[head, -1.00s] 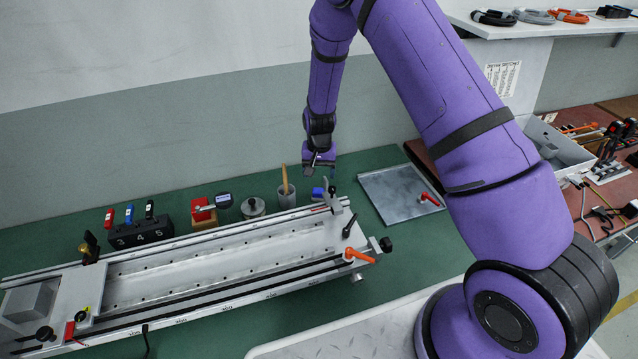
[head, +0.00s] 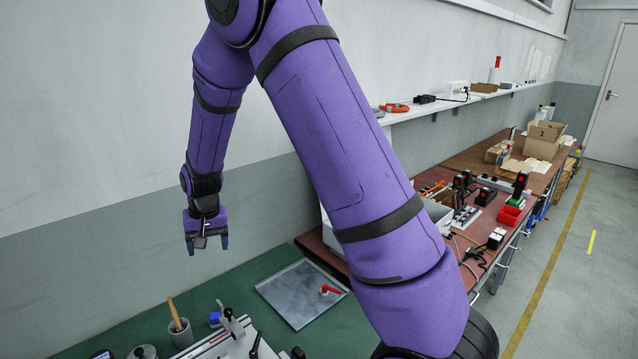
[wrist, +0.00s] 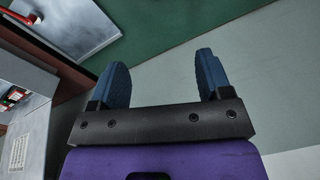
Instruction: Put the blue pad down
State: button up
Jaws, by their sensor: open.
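The small blue pad (head: 215,319) lies on the green bench top at the lower left of the head view, close to the end of the metal rail fixture (head: 238,347). A fixture lever partly crowds it. My gripper (head: 207,246) hangs in the air above and behind the bench, apart from the pad, fingers pointing down. In the wrist view my gripper's two blue fingers (wrist: 162,65) are spread with nothing between them. The pad is not seen in the wrist view.
A grey cup (head: 181,335) with a wooden-handled tool stands left of the pad. A shallow metal tray (head: 290,293) with a red-handled clamp lies to the right. Green bench top is free between fixture and tray. The wall is behind my gripper.

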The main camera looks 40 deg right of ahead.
jog(key=s+d+r+n+t, duration=0.1)
jog(key=s+d+r, duration=0.1)
jog(key=s+r, duration=0.65)
jog(key=s+d+r+n+t, duration=0.1)
jog(key=s+r, duration=0.5)
jog(key=r, duration=0.6)
jog(key=s+d+r+t, duration=0.1)
jog(key=s+r, duration=0.2)
jog(key=s, duration=0.7)
jog(key=s+d+r+n+t, duration=0.1)
jog(key=s+d+r, duration=0.1)
jog(key=s, duration=0.7)
jog(key=shift+s+r+n+h, duration=0.3)
jog(key=shift+s+r, duration=0.05)
jog(key=shift+r, duration=0.05)
jog(key=shift+o, duration=0.3)
jog(key=shift+w, duration=0.1)
